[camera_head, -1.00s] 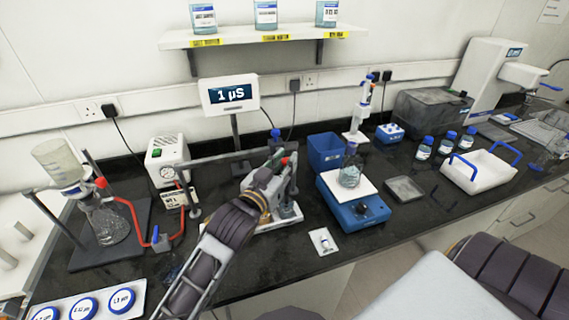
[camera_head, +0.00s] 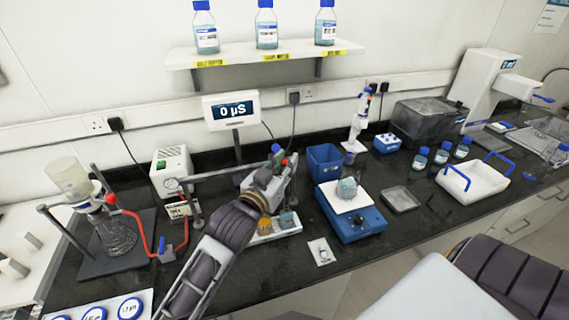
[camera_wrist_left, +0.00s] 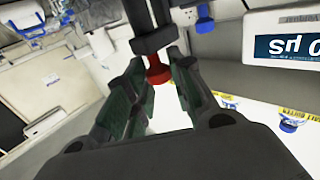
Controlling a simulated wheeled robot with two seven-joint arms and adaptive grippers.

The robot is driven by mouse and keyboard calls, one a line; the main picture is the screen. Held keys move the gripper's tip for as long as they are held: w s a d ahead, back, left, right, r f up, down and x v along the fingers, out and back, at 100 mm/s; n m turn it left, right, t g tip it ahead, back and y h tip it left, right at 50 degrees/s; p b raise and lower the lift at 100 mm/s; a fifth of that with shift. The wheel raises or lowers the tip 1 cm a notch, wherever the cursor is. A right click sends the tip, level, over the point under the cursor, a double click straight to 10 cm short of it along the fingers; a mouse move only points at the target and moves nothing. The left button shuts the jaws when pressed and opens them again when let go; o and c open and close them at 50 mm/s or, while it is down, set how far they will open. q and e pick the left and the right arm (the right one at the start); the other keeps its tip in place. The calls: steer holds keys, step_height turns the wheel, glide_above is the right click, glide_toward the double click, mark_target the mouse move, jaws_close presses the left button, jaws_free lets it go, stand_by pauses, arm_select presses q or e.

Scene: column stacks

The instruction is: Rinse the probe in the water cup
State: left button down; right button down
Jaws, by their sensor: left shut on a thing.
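My left gripper (camera_head: 277,178) is shut on a red knob (camera_head: 284,162) at the end of a swing arm (camera_head: 225,158). In the left wrist view the red knob (camera_wrist_left: 158,76) sits between the fingertips, below a dark arm part. The probe's blue cap (camera_head: 276,148) shows beside the knob; the probe's lower end is hidden by my gripper. A greyish cup (camera_head: 287,219) and an amber cup (camera_head: 265,225) stand on a white tray below the gripper. I cannot tell whether the probe tip is in a cup. The meter (camera_head: 233,111) reads 0 µS.
A blue stirrer plate (camera_head: 352,222) with a beaker (camera_head: 347,188) stands right of the tray, behind a small white card (camera_head: 321,252). A filter flask (camera_head: 116,236) with red tubing is at the left. A blue bin (camera_head: 325,163) stands behind. My right arm crosses the lower right.

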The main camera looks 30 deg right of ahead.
arm_select(q)
steer(key=shift+r, duration=0.4)
steer(key=c, duration=1.6)
jaws_free()
steer(key=o, duration=0.3)
steer(key=shift+f, duration=0.2)
steer(key=shift+o, duration=0.2)
steer(key=v, duration=1.2)
